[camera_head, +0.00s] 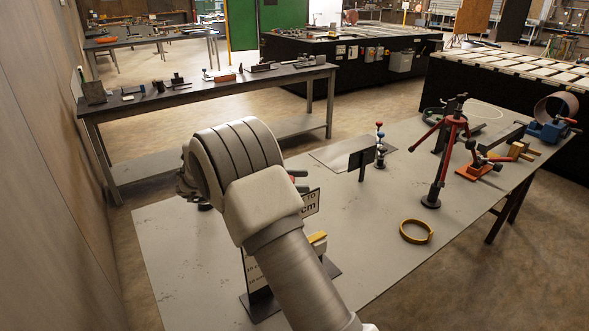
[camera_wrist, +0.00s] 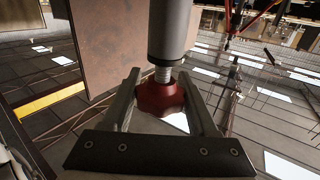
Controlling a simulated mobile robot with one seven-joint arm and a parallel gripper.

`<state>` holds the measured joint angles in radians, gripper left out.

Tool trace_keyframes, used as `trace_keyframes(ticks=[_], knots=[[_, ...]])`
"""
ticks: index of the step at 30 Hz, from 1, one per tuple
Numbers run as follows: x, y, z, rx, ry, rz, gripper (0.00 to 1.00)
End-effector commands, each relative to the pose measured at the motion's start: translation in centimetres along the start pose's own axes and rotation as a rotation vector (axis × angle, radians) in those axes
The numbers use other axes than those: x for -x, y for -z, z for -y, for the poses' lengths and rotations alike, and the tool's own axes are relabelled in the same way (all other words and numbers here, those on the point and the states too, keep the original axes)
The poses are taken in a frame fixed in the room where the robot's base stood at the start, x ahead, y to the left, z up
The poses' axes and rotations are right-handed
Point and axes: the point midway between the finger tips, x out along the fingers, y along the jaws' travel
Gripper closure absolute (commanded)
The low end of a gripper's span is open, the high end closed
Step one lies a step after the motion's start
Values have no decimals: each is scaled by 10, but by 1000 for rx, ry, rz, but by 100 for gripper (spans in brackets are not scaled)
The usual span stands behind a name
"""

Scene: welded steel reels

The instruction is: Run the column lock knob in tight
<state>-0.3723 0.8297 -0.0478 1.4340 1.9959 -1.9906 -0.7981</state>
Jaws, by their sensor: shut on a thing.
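The column lock knob (camera_wrist: 160,98) is red and lobed and shows in the middle of the wrist view. A short threaded stem (camera_wrist: 163,74) shows between it and a grey cylindrical column (camera_wrist: 170,28). My gripper (camera_wrist: 162,90) is shut on the knob, with one finger on its left side and one on its right. A bare length of thread is visible above the knob. In the head view my own arm hides the gripper, and I cannot make out the gripped knob there.
The grey workbench (camera_head: 200,265) holds a sign (camera_head: 311,204) partly behind my arm, a small dark plate on a stand (camera_head: 361,158), a red tripod (camera_head: 452,135), a yellow ring (camera_head: 416,231) and a blue vise (camera_head: 548,131). In the wrist view a brown panel (camera_wrist: 120,40) stands close on the left.

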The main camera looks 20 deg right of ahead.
Motion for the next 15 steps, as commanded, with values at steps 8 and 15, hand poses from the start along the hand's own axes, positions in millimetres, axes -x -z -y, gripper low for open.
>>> trace_keyframes(ticks=[8,15], knots=[[-1,3,-1,-4,-74,-3,96],[-2,2,-2,-5,-86,-3,96]])
